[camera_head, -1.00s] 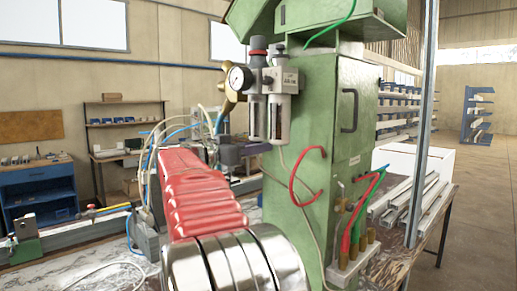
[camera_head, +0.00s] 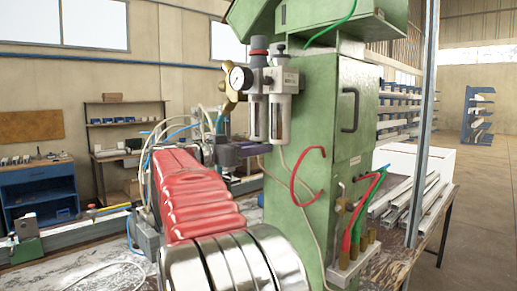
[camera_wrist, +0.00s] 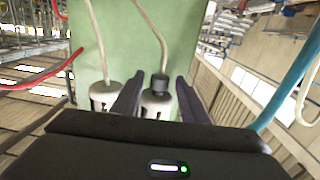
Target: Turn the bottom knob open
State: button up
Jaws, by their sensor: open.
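The air unit (camera_head: 281,115) hangs on the green column, with two bowls side by side, a round gauge (camera_head: 238,78) and a red-collared top knob (camera_head: 258,47). In the wrist view, a small black bottom knob (camera_wrist: 160,87) sits on the end of one white bowl (camera_wrist: 157,107), with a pale hose running from it. My gripper (camera_wrist: 160,78) is open, with one purple finger on each side of this knob and visible gaps; it appears not to touch. In the head view my gripper (camera_head: 243,151) is just below the bowls, and the bottom knob cannot be made out.
The green column (camera_head: 320,130) stands close beside my gripper. Pale hoses (camera_wrist: 103,45) and a red hose (camera_wrist: 45,80) hang nearby. The second bowl (camera_wrist: 102,95) sits next to the left finger. Metal profiles (camera_head: 405,200) lie on the bench at right.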

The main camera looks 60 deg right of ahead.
jog(key=v, duration=1.2)
jog(key=shift+a, duration=0.25)
jog(key=shift+w, duration=0.1)
